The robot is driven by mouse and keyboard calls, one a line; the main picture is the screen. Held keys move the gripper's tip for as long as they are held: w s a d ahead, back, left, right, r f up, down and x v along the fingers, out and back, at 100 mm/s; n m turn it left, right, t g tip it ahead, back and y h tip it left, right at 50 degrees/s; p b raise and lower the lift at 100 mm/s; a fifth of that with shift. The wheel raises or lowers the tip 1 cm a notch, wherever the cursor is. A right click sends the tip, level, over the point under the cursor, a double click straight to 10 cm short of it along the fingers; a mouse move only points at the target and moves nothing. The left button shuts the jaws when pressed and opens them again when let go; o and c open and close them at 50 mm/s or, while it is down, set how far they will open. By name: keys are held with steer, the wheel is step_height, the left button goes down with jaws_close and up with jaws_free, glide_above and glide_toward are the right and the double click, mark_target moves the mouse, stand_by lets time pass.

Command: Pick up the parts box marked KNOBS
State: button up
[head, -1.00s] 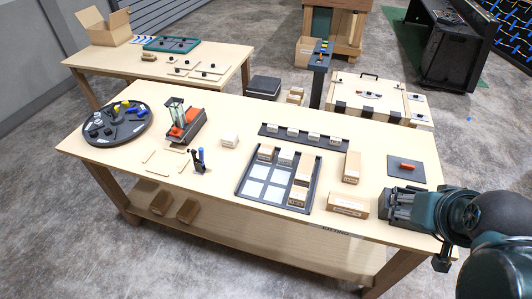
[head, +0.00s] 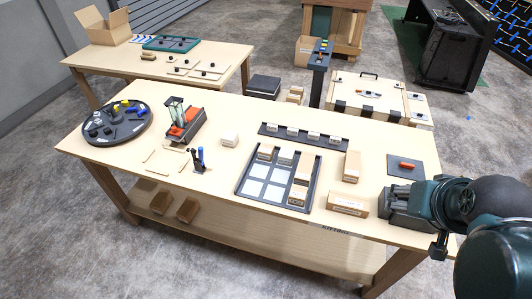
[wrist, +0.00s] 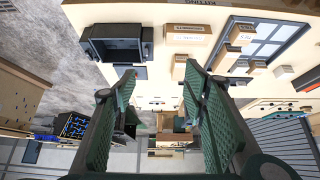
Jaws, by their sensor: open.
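Several cardboard parts boxes stand on the near table, but I cannot read which one is marked KNOBS. One lies near the front edge (head: 347,204), and it shows in the wrist view (wrist: 188,33). Another stands behind it (head: 351,167), also in the wrist view (wrist: 179,67). More boxes sit in the right column of a dark tray (head: 252,201). My gripper (wrist: 160,76) is open, with nothing between its green fingers. In the head view it is at the table's right front corner, right of the boxes and apart from them; its fingertips are unclear there.
A dark open bin (wrist: 114,47) lies close to my gripper. A dark rack with several pale blocks (head: 304,138) is behind the tray. A round black tray (head: 118,123) is at the left.

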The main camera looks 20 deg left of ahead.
steer(key=w+a+r, duration=0.1)
steer(key=w+a, duration=0.7)
steer(key=w, duration=0.2)
steer(key=g, duration=0.2)
glide_above(266, 148)
steer(key=s, duration=0.3)
steer(key=f, duration=1.3)
steer(key=d+f+b, duration=0.1)
steer(key=f, duration=0.5)
steer(key=shift+f, duration=0.2)
steer(key=shift+a+f+g, duration=0.3)
steer(key=shift+a+f, duration=0.05)
steer(key=shift+a, duration=0.1)
steer(key=shift+f, duration=0.1)
steer(key=shift+x, duration=1.15)
